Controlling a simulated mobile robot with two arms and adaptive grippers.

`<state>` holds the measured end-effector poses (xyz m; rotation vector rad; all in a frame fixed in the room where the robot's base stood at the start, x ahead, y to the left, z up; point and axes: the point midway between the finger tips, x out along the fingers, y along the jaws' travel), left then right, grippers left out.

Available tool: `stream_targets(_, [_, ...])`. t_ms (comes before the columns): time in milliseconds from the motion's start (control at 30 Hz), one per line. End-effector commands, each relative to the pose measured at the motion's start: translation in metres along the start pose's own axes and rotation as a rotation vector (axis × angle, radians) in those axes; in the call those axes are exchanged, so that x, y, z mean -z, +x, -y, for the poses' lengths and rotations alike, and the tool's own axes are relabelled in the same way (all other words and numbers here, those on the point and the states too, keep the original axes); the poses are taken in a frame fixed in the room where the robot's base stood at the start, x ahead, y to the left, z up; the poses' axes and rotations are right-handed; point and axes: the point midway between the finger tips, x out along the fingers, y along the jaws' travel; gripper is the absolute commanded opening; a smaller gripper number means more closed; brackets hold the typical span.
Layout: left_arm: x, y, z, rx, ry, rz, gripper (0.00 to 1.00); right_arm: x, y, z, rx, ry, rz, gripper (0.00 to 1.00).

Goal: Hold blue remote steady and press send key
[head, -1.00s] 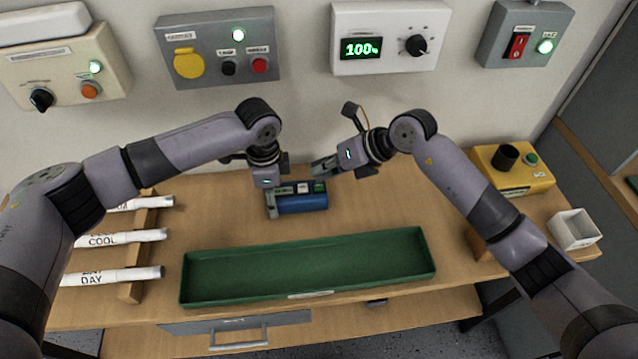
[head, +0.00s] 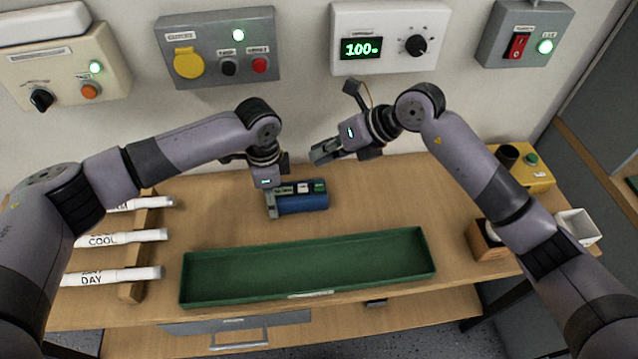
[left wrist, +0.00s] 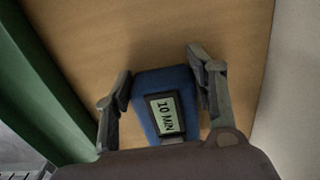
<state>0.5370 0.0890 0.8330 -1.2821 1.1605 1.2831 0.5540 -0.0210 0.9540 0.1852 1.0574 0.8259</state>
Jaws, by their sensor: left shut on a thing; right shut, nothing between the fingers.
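The blue remote (head: 303,204) lies on the wooden bench behind the green tray. Its top face carries a pale key and a green key (head: 319,187). My left gripper (head: 271,203) is shut on the remote's left end. In the left wrist view the blue remote (left wrist: 151,82) sits between the two fingers, with a small display reading "10 MIN" (left wrist: 165,115). My right gripper (head: 318,154) is shut and empty, raised above and behind the remote, clear of its keys.
A long green tray (head: 308,292) lies at the bench front. White labelled rolls rest on a wooden rack (head: 133,290) at left. A yellow box (head: 535,172), a wooden block and a white cup (head: 578,225) stand at right. Control boxes, one showing "100" (head: 361,48), hang on the wall.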

Motion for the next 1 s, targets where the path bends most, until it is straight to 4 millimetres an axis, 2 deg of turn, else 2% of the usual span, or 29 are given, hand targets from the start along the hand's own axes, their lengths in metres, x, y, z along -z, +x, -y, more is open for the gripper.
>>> stream_targets(367, [0.0001,-0.0001,0.0000,0.000,0.000,0.000,0.18,0.0001,0.0002,0.0002,0.000,0.000,0.000,0.00])
stream_targets(400, [0.0001,-0.0001,0.0000,0.000,0.000,0.000,0.52,0.0001,0.0002,0.0002,0.000,0.000,0.000,0.00])
stream_targets(733, [0.0001,0.0000,0.0000,0.000,0.000,0.000,0.74,0.0001,0.0003,0.0002,0.000,0.000,0.000,0.00])
stream_targets(1000, [0.0000,-0.0001,0.0000,0.000,0.000,0.000,0.74,0.0001,0.0003,0.0002,0.000,0.000,0.000,0.00])
